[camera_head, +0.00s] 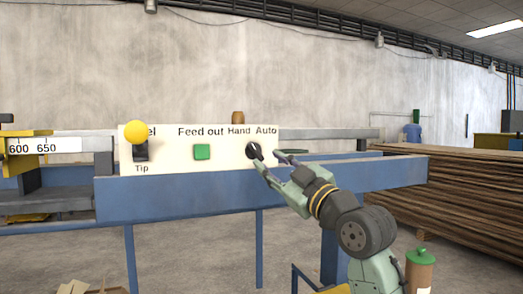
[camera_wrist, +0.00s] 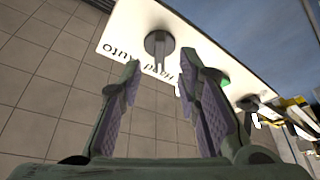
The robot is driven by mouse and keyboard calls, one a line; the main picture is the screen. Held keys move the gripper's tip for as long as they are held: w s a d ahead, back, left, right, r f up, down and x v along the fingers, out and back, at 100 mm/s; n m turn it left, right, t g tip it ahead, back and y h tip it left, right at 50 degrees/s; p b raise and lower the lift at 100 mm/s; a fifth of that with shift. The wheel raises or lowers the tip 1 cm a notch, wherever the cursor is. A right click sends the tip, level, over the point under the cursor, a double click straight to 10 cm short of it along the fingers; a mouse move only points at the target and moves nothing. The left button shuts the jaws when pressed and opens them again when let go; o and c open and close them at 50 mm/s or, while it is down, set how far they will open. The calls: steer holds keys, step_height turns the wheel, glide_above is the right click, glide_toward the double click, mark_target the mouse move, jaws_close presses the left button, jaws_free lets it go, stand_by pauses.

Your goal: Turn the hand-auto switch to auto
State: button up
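The hand-auto switch (camera_head: 252,149) is a dark round knob on the right part of a cream panel (camera_head: 222,160), below the words Hand and Auto. It also shows in the wrist view (camera_wrist: 158,43), with a grey bar handle that looks roughly upright there; which label it points to is hard to tell. My gripper (camera_head: 272,157) is at the switch's right in the head view. In the wrist view my gripper (camera_wrist: 160,66) is open, its fingertips apart with the knob ahead between them. Contact with the knob cannot be made out.
A green button (camera_head: 202,152) labelled Feed out and a yellow ball-topped lever (camera_head: 136,132) sit left on the panel. A blue beam (camera_head: 220,195) runs below it. Stacked brown boards (camera_head: 460,190) are at right. Open floor lies below the beam.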

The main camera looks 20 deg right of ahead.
mark_target(258, 153)
steer(key=p+x, duration=0.1)
steer(key=x, duration=0.4)
jaws_close()
stand_by(0.3)
